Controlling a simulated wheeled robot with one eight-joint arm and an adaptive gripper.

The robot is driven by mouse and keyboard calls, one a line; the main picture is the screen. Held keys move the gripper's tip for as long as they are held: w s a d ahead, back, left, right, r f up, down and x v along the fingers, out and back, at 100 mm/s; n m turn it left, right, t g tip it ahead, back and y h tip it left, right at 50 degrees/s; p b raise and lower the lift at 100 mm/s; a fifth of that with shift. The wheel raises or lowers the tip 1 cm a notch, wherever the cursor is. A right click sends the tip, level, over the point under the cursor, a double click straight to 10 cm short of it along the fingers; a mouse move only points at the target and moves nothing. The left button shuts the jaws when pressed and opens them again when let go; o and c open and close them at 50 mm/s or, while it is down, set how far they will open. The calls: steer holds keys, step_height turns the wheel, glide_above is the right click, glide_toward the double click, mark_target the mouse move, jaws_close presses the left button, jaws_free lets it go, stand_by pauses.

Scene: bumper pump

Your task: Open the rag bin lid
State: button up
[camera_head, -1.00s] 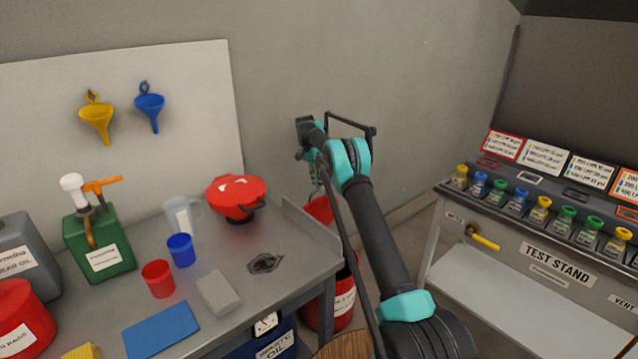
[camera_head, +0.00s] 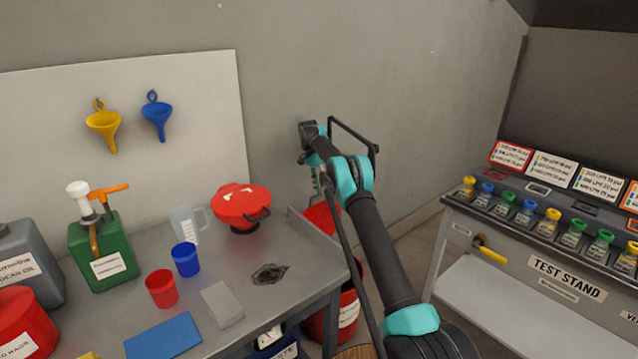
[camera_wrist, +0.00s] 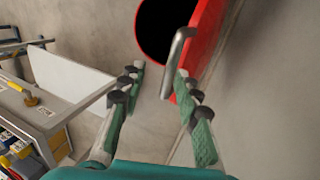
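A red bin (camera_head: 345,308) with a white label stands on the floor at the right end of the bench, partly hidden by my arm. Its red lid (camera_head: 322,218) is tilted up. The wrist view shows the dark round mouth with its red rim (camera_wrist: 139,30), and the raised lid (camera_wrist: 208,38) to the right of it. A grey bar handle (camera_wrist: 178,62) sticks out from the lid. My gripper (camera_wrist: 160,76) is open, its fingers apart. The handle's end is close to the right fingertip; I cannot tell if they touch. In the head view my gripper (camera_head: 318,180) is mostly hidden.
The grey bench (camera_head: 240,300) stands left of the bin and carries cups, a red pan-like vessel (camera_head: 242,206) and a red container labelled RAGS (camera_head: 22,325). The test stand (camera_head: 565,275) is at the right. Floor shows between them.

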steer(key=shift+v, duration=1.95)
steer(key=shift+a, duration=0.1)
